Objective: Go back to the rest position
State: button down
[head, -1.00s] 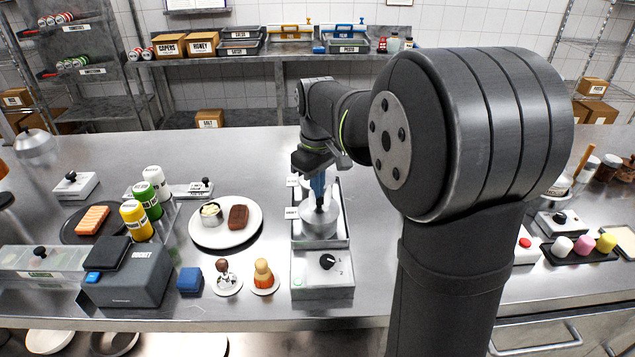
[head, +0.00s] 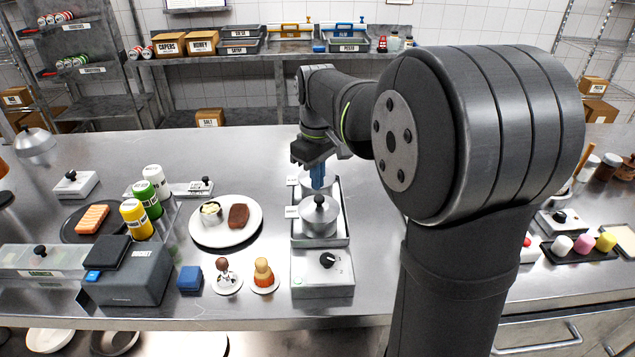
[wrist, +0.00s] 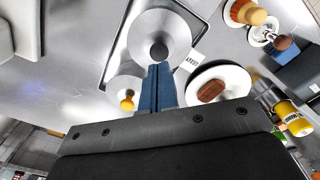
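My gripper (head: 318,186) is above the front lidded pot (head: 319,222), with its blue fingers pointing down. A small gap shows between the fingertips and the pot's dark lid knob (head: 319,200). In the wrist view, the blue fingers (wrist: 159,66) lie side by side with only a thin seam between them, and nothing is held. The silver lid (wrist: 175,28) with its dark knob lies just beyond the fingertips there. A second round pot (wrist: 122,88) with an orange knob stands beside it; in the head view my fingers partly hide it.
The pots stand in a metal tray (head: 346,232) behind a dial unit (head: 323,280). A white plate (head: 200,240) with a brown patty is to the left, near spice bottles (head: 136,220) and a grey box printer (head: 128,280). The counter behind my gripper is clear.

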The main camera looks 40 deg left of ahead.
jog(key=shift+r, duration=2.25)
jog(key=shift+f, duration=3.2)
jog(key=shift+r, duration=0.15)
jog(key=shift+r, duration=1.65)
